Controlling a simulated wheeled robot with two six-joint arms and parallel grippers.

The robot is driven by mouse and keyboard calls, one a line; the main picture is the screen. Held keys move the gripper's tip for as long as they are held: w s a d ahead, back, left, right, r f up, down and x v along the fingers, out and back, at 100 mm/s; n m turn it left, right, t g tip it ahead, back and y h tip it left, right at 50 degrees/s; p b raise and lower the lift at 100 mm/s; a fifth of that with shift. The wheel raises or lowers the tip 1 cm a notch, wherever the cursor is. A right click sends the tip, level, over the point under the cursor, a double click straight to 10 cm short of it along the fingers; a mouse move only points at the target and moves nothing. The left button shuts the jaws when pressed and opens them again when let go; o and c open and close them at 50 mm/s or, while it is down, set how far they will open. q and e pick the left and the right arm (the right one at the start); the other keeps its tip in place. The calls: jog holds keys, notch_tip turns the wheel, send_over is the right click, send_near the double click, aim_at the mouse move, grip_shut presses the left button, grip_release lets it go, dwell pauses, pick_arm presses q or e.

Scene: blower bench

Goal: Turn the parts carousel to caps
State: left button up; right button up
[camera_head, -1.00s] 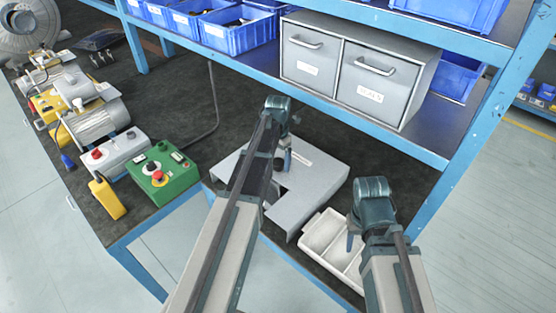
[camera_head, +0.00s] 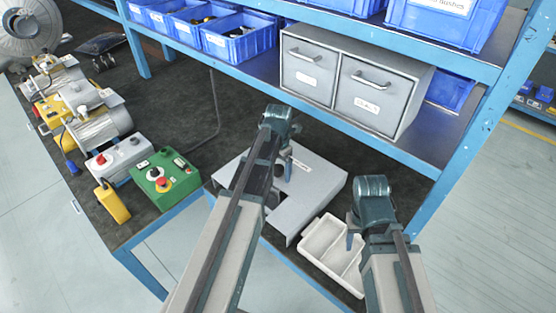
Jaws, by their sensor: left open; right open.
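No parts carousel can be made out for certain. A grey sheet-metal housing (camera_head: 313,190) with a notch in its front edge and a small label on top stands on the bench; my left arm covers part of it, and its inside is hidden. My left gripper (camera_head: 286,170) points down over the top of this housing; it is open, and whether it touches is unclear. Nothing shows in either gripper.
A green control box (camera_head: 172,188) with a red button, a grey button box (camera_head: 132,147) and a yellow tool (camera_head: 112,203) stand at left. A grey two-drawer cabinet (camera_head: 345,62) and blue bins (camera_head: 240,40) sit on the shelf above. Dark bench mat (camera_head: 185,95) is bare behind.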

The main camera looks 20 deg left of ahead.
pick_arm(q)
jog(key=s+d+r, duration=0.1)
jog(key=s+d, duration=0.3)
jog(key=s, duration=0.6)
jog(key=shift+p, duration=0.45)
jog(key=s+d+m, duration=0.2)
jog(key=d+m, duration=0.2)
jog(key=m, duration=0.7)
jog(key=s+d+m, duration=0.3)
jog(key=d+m, duration=0.2)
jog(key=m, duration=0.7)
jog(key=s+d+m+y, duration=0.1)
jog(key=d+m, duration=0.3)
jog(key=m, duration=0.8)
jog(key=shift+s+d, duration=0.3)
jog(key=shift+s, duration=0.5)
